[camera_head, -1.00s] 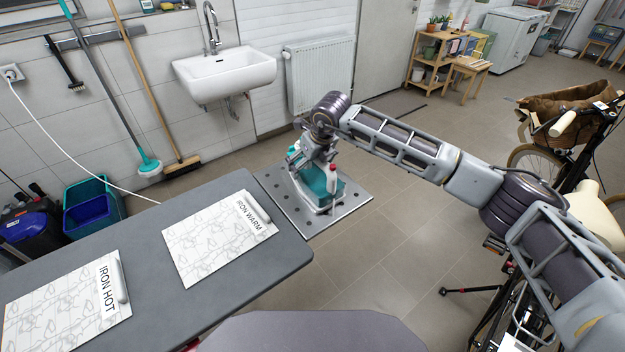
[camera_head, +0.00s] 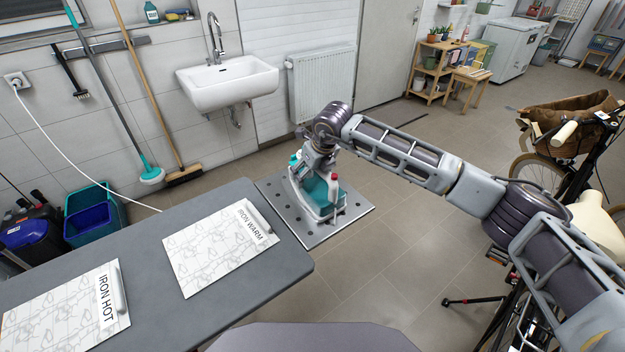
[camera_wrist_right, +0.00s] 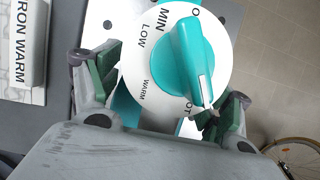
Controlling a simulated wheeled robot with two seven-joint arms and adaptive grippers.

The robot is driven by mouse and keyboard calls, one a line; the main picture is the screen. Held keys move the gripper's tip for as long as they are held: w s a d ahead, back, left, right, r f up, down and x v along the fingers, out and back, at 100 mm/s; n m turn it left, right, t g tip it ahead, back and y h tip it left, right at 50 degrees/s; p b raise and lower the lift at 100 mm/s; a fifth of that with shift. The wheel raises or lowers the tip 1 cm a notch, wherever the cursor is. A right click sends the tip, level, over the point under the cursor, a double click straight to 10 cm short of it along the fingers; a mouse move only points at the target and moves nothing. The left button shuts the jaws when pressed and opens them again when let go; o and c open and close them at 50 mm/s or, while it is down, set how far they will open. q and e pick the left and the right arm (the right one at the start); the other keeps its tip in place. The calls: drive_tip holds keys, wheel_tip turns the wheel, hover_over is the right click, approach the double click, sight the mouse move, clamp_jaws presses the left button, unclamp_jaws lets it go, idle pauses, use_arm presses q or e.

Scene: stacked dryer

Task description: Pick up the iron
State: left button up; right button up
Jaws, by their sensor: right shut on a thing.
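The teal and white iron (camera_head: 318,193) is at the perforated metal plate (camera_head: 350,217) on the end of the ironing board (camera_head: 225,277). My right gripper (camera_head: 318,150) is over the iron from above and shut on its upper part. In the right wrist view, its fingers (camera_wrist_right: 165,95) sit on either side of the iron, behind its large teal dial (camera_wrist_right: 190,60) with heat labels. The gripper hides part of the handle. I cannot tell whether the iron's base touches the plate. My left gripper is out of view.
Two white patterned cloths, one labelled IRON WARM (camera_head: 215,250) and one IRON HOT (camera_head: 60,315), lie on the board. A white cord (camera_head: 75,150) runs from the wall socket behind the board. A bicycle (camera_head: 570,150) stands at right. The tiled floor beyond the plate is clear.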

drive_tip(key=shift+r, duration=0.3)
drive_tip(key=shift+r, duration=4.9)
